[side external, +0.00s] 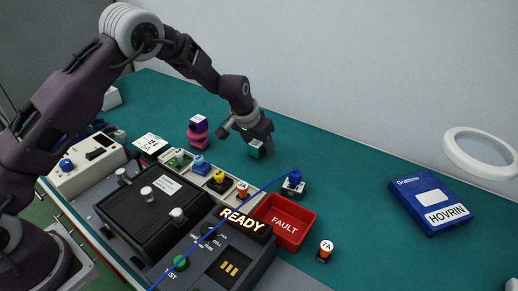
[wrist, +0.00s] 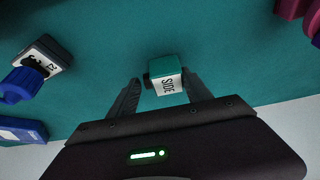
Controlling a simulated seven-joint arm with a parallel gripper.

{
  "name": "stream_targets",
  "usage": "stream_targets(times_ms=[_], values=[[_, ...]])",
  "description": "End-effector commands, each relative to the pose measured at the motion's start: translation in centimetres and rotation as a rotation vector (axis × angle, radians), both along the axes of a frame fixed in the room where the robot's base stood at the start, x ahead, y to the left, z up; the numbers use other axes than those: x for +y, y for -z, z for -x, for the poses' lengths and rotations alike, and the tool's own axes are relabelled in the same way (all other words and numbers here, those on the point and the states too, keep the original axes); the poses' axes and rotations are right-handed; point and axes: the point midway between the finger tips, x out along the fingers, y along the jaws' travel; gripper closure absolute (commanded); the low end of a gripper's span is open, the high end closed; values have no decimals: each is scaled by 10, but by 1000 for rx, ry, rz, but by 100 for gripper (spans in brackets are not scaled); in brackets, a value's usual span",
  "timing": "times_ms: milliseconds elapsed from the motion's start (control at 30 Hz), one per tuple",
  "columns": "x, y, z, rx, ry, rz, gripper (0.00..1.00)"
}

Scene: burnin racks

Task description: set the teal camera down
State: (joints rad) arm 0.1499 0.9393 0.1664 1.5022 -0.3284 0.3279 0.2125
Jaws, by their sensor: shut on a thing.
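The teal camera (wrist: 165,64) is a small teal block with a white face marked "SIDE" and a dark part at its side. In the wrist view it sits between the two fingers of my gripper (wrist: 163,88), which is shut on it. In the side view the teal camera (side external: 254,152) shows below my gripper (side external: 250,142), low over the bare green table behind the test gear. I cannot tell whether it touches the table. The fingers hide part of it.
Purple and pink pieces (side external: 197,131) stand left of my gripper. A red FAULT tray (side external: 306,222), a blue-topped module (side external: 293,185) and a row of coloured modules (side external: 201,166) lie nearer. A blue HOVRIN box (side external: 433,202) lies right. The green table around my gripper is clear.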

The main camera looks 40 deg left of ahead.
Motion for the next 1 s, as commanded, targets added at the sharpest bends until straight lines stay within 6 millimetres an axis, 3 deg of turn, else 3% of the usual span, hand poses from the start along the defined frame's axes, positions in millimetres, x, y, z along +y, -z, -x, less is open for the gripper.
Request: stream_targets(times_ms=[67,367,400,500,833,1000], values=[[0,12,0,2,0,0,93],[0,15,0,1,0,0,93],[0,15,0,1,0,0,39],[0,15,0,1,0,0,21],[0,12,0,-1,0,0,21],[-1,-14,9,-3,0,1,21]])
